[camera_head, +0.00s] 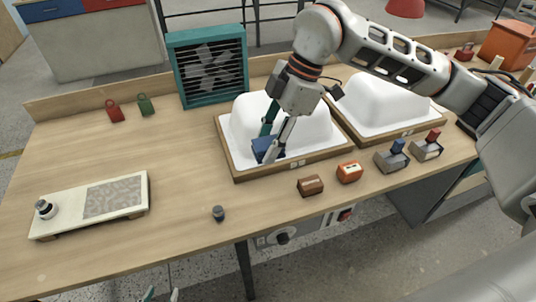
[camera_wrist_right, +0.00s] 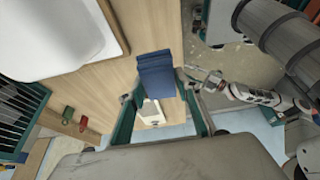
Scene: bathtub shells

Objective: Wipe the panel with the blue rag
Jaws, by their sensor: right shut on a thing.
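My right gripper (camera_head: 268,143) is shut on the blue rag (camera_head: 265,150), in front of the near wall of the left white tub shell (camera_head: 250,120); I cannot tell if the rag touches it. In the right wrist view the folded blue rag (camera_wrist_right: 157,75) is between the two teal fingers of my right gripper (camera_wrist_right: 163,98). A white board with a grey patterned patch (camera_head: 75,208) lies at the table's left end; I cannot tell whether it or a shell is the panel. The fingertips of my left gripper (camera_head: 161,295) show apart and empty at the bottom edge.
A second white shell (camera_head: 375,103) stands to the right. A teal fan (camera_head: 208,65) and two padlocks (camera_head: 130,108) stand at the back. Small blocks (camera_head: 311,185) and metal holders (camera_head: 392,157) line the front edge. The table between board and left shell is mostly clear.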

